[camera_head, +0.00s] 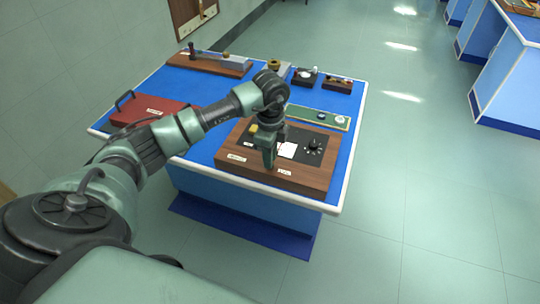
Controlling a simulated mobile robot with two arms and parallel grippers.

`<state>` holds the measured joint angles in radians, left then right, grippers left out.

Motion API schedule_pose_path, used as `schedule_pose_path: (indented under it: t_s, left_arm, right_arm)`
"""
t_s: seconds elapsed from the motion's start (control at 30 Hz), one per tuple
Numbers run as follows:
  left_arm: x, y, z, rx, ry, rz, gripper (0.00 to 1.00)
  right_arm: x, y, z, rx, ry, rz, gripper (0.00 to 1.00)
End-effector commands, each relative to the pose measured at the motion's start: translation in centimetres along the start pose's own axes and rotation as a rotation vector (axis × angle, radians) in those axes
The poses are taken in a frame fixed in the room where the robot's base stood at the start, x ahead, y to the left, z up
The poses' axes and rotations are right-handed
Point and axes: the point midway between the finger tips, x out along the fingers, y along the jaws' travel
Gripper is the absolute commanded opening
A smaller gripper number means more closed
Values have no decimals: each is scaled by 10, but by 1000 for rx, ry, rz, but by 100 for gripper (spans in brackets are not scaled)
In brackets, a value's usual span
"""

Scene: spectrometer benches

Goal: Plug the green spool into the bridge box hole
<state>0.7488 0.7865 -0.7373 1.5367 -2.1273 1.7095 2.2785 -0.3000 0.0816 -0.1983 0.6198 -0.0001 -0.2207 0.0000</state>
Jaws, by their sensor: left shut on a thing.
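The wooden box with a black top panel (313,161), which looks like the bridge box, sits at the front of the blue bench. Its panel carries a dark knob (314,145) and a white dial card. My left gripper (269,162) points down over the panel's left part, in front of the card. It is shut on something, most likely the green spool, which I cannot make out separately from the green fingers. The hole is not visible; the gripper covers that part. I cannot tell whether the held thing touches the panel. My right gripper is not in view.
A red case with a black handle (150,109) lies at the left of the bench. A long green board (318,117) lies behind the box. A wooden stand (208,63) and small dark boxes (305,77) stand at the back. The right floor is clear.

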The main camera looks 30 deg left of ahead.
Motion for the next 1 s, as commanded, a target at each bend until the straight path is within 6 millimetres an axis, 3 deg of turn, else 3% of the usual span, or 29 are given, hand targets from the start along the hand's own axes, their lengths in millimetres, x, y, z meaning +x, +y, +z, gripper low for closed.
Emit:
schedule_pose_path:
  t_s: [1.0]
  left_arm:
    - [11,0,0,0,0,0,0]
  right_arm:
    - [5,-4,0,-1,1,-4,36]
